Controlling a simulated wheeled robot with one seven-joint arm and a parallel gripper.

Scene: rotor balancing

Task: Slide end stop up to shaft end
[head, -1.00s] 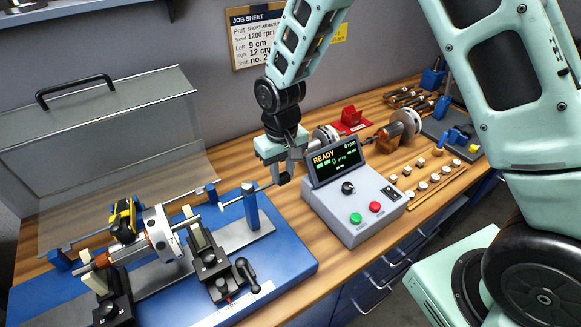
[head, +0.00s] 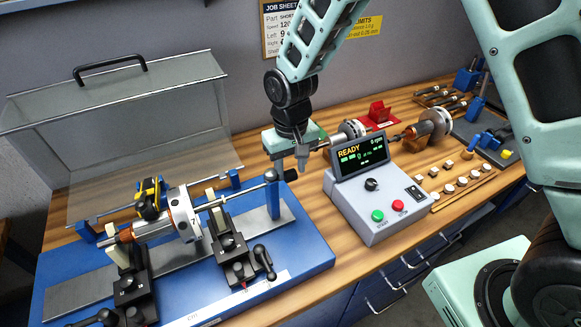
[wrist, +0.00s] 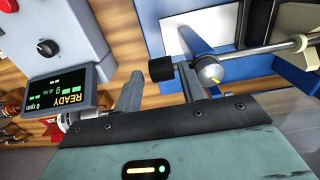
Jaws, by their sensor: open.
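The gap between rod tip and shaft end is too small to judge. My gripper (head: 290,166) is open, its fingers on either side of the knob in the wrist view (wrist: 160,92).
A control box (head: 375,195) reading READY stands just right of my gripper. Black clamped supports (head: 236,255) stand on the blue base (head: 310,258). A clear guard (head: 130,120) stands open behind. More rotors and small weights (head: 462,182) lie farther right.

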